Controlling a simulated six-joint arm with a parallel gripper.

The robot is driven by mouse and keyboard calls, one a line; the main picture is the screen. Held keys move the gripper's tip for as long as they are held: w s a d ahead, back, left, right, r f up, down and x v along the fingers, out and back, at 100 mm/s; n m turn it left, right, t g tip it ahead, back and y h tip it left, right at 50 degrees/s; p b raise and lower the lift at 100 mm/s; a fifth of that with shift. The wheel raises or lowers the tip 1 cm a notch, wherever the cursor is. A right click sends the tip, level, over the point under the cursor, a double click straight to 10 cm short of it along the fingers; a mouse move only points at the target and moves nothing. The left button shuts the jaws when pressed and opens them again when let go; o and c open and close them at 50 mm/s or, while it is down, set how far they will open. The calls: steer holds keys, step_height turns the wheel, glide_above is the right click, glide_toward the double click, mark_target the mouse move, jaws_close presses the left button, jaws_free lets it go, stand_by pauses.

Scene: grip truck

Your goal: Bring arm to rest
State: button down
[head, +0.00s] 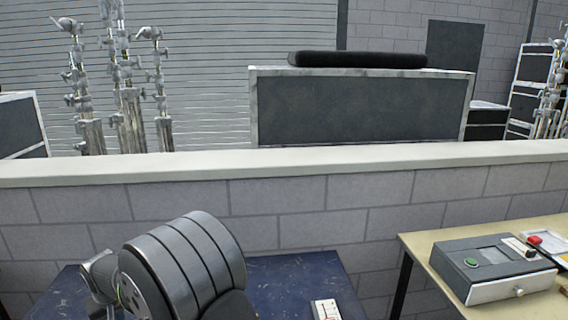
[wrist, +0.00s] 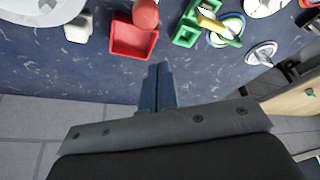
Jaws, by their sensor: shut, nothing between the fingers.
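My gripper (wrist: 160,84) shows in the wrist view with its two dark fingers together and nothing between them. It points toward the blue tabletop (wrist: 100,75) near the table's edge, apart from the items on it. How far above the surface it is, I cannot tell. In the head view, one of my grey arm links (head: 185,265) stands at the lower left over the blue table (head: 285,275); the gripper itself is out of sight there.
In the wrist view a red tray (wrist: 126,47) with a round red item, a green tray (wrist: 186,36), a yellow-handled item (wrist: 218,28) and a white plate (wrist: 35,10) lie beyond the fingers. A grey box (head: 490,262) sits on the tan desk (head: 430,243). A wall (head: 300,200) stands behind.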

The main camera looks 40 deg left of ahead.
step_height(320, 180, up, 8)
steer(key=s, duration=0.3)
steer(key=w+d+f+n+h, duration=0.1)
steer(key=w+d+f, duration=0.3)
steer(key=w+d, duration=0.5)
steer(key=w+d+f+n+h, duration=0.2)
steer(key=w+d+f, duration=0.3)
steer(key=w+d, duration=0.3)
steer(key=shift+w+d+f+n, duration=0.35)
steer(key=shift+w+n, duration=0.45)
steer(key=shift+w, duration=1.05)
